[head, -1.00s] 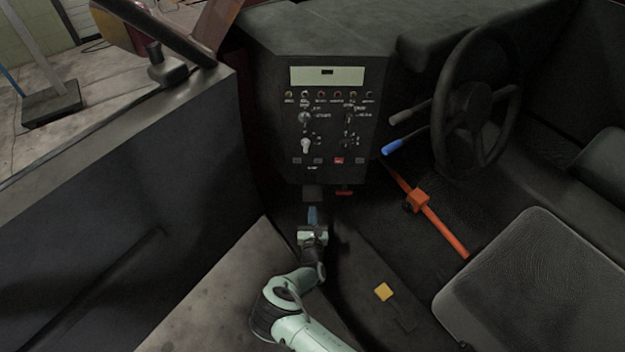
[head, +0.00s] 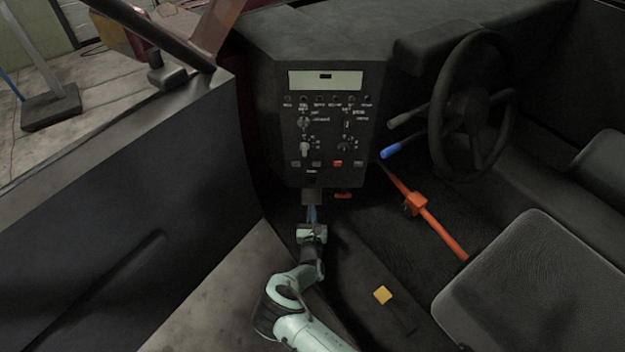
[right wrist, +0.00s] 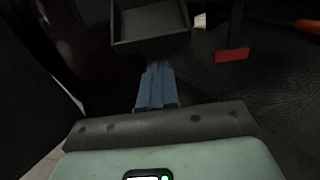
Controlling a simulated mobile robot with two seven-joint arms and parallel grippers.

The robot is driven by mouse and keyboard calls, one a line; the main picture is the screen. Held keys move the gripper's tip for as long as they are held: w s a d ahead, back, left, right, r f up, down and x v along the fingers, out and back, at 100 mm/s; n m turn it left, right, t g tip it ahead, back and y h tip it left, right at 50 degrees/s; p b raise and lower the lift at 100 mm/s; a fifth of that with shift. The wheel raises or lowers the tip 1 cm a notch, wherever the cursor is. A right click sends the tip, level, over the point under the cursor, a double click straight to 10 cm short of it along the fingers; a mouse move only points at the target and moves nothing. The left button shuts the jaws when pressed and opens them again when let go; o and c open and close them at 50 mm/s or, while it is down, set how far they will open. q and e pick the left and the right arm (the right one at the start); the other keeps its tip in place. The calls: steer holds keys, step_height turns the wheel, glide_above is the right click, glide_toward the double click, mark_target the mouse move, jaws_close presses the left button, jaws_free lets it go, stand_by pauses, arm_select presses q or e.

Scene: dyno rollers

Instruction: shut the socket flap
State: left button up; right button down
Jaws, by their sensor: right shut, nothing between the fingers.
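A dark square piece that looks like the socket flap (head: 312,196) sticks out below the lower edge of the control panel. In the right wrist view the flap (right wrist: 150,28) shows as a shallow tray with a raised rim. My right gripper (head: 311,209) is shut and empty, just below the flap. Its blue fingers also show in the right wrist view (right wrist: 157,82), with their tips at the flap's lower edge. I cannot tell whether they touch it. The socket itself is not clearly visible. My left gripper is not in view.
The black control panel (head: 332,125) with switches stands above. A red tab (head: 343,195) sits right of the flap. An orange lever (head: 430,220), a steering wheel (head: 472,105) and a seat (head: 550,285) are to the right. A dark side wall (head: 120,220) is on the left.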

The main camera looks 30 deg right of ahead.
mark_target(312, 199)
steer(key=shift+w+r+p, duration=0.2)
steer(key=shift+r+p, duration=0.75)
steer(key=shift+r, duration=0.8)
steer(key=shift+s+r+p, duration=0.1)
steer(key=shift+r+p, duration=0.3)
steer(key=shift+p, duration=0.25)
steer(key=shift+f, duration=0.1)
steer(key=shift+s+a+r+p, duration=0.1)
steer(key=shift+s+r+p, duration=0.05)
steer(key=shift+r+p, duration=0.95)
steer(key=shift+s+r+p, duration=0.15)
steer(key=shift+r+p, duration=0.75)
steer(key=shift+p, duration=0.25)
steer(key=shift+r, duration=0.1)
